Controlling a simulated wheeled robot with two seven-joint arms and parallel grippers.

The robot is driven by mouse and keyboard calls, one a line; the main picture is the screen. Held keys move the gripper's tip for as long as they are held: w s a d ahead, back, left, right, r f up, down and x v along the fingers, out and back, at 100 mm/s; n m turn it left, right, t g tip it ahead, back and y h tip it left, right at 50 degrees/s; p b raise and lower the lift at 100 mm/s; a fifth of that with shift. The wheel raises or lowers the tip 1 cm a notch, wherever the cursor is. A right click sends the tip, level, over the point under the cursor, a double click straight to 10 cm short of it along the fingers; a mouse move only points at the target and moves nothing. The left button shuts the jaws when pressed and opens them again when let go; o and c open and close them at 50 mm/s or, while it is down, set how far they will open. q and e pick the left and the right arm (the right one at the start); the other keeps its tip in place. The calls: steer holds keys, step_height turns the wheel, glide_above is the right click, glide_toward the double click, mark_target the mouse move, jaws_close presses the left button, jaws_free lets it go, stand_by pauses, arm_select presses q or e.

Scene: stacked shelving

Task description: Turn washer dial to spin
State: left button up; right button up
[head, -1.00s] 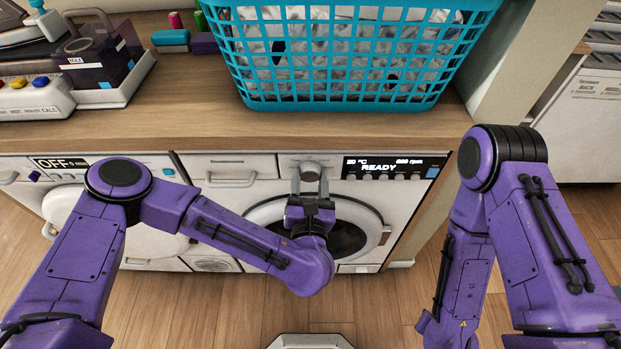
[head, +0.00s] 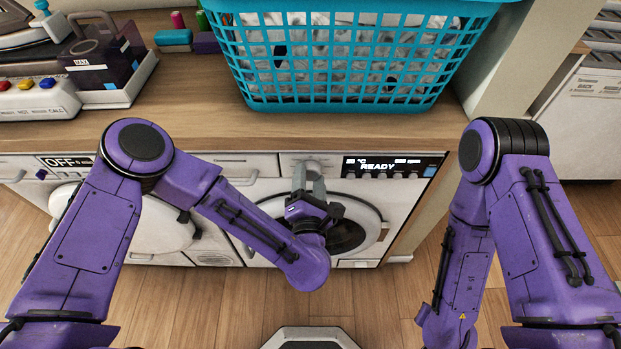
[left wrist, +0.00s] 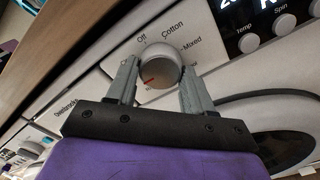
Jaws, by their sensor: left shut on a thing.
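The washer dial (left wrist: 160,66) is a round silver knob with a red mark on its face. The mark points to the lower left in the left wrist view, towards a label mostly hidden by a finger. "Off", "Cotton" and "Mixed" are readable around it; I cannot make out a spin label. My left gripper (left wrist: 158,88) is shut on the dial, one grey finger on each side. In the head view the left gripper (head: 309,182) is tilted at the dial (head: 312,166) on the washer (head: 382,218). My right gripper is out of view; only its arm shows.
The washer display (head: 385,167) reads READY. Above it, a turquoise laundry basket (head: 345,103) stands on the wooden counter (head: 190,100). A second machine (head: 165,235) with an OFF display is at the left. My right arm hangs at the right, clear of the washer.

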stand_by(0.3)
arm_select(q)
steer(key=o, duration=1)
steer(key=s+b, duration=0.2)
steer(key=s, duration=0.8)
steer(key=shift+s, duration=0.3)
